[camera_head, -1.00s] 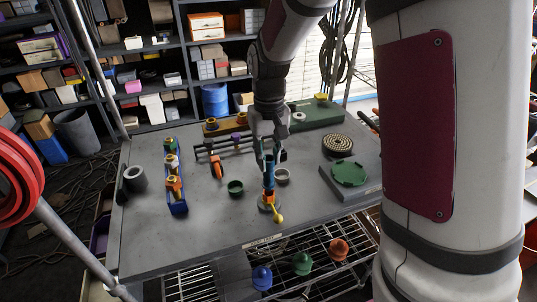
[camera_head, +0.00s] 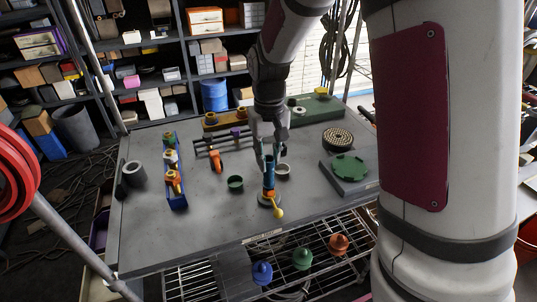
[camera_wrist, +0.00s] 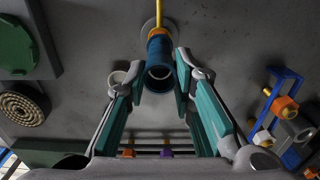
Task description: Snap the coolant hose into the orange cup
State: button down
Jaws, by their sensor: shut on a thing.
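The blue hose piece (camera_head: 268,173) stands upright over a small round base (camera_head: 266,201) near the table's front. An orange band (camera_head: 268,194), apparently the orange cup, shows at its lower end. I cannot tell how far the hose sits inside it. A yellow rod with a rounded tip (camera_head: 278,212) sticks out low toward the front.
A green cup (camera_head: 235,184) and a pale ring (camera_head: 283,171) stand close to either side. A blue rack (camera_head: 178,200) with fittings is at left. A green octagonal part (camera_head: 349,167) lies at right. The front left tabletop is clear.

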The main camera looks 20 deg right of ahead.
jog(key=shift+f, duration=0.45)
jog(key=c, duration=1.3)
grip_release()
jog(key=shift+r, duration=0.15)
jog(key=shift+r+p, duration=0.9)
jog(key=shift+r, duration=1.45)
